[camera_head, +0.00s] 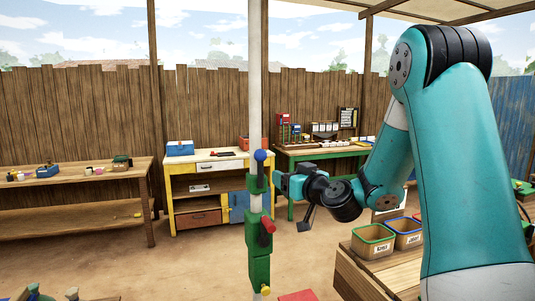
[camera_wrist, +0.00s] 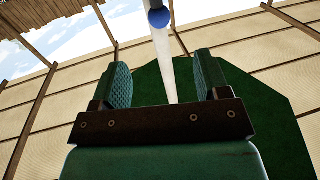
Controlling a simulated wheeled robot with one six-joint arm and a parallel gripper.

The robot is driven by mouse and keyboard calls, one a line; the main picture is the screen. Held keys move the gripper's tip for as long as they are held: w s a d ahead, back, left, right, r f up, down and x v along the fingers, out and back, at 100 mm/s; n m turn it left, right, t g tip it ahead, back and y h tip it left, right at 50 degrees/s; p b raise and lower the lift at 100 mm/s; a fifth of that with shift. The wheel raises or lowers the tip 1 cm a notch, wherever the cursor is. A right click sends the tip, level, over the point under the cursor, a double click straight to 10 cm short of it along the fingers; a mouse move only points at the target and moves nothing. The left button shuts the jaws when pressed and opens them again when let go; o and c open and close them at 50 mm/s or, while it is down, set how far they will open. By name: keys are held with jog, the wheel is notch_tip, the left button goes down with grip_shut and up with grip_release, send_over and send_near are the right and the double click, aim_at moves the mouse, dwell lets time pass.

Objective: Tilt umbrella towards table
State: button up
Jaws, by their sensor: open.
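The umbrella's white pole (camera_head: 255,75) stands upright in the head view. Its green fitting (camera_head: 258,255) carries a blue ball-topped lever (camera_head: 260,156) and a red handle (camera_head: 267,226). The wrist view looks up at the dark green canopy (camera_wrist: 262,118), with the pole (camera_wrist: 165,62) and blue ball (camera_wrist: 158,18) showing between the fingers' directions. My gripper (camera_head: 278,183) is just right of the fitting, near the blue ball's height. It is open and empty in the wrist view (camera_wrist: 163,80). I cannot tell whether it touches the fitting. The canopy is outside the head view.
A wooden table (camera_head: 360,278) with labelled bins (camera_head: 373,241) is at lower right. A yellow workbench (camera_head: 205,166), a green workbench (camera_head: 315,154) and a low wooden table (camera_head: 75,180) stand along the fence (camera_head: 80,105). The sandy floor (camera_head: 150,265) between is mostly clear.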

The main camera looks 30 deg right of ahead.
aim_at(262, 162)
jog(key=w+p, duration=0.4)
jog(key=w, duration=0.1)
jog(key=w+d+p, duration=0.1)
jog(key=w+p, duration=0.3)
jog(key=w, duration=0.2)
jog(key=w+p, duration=0.4)
jog(key=w, duration=0.1)
jog(key=shift+w+d+r+p, duration=0.1)
jog(key=shift+w+d+p, duration=0.2)
jog(key=shift+d+p, duration=0.1)
jog(key=shift+w, duration=0.3)
jog(key=shift+c, duration=0.5)
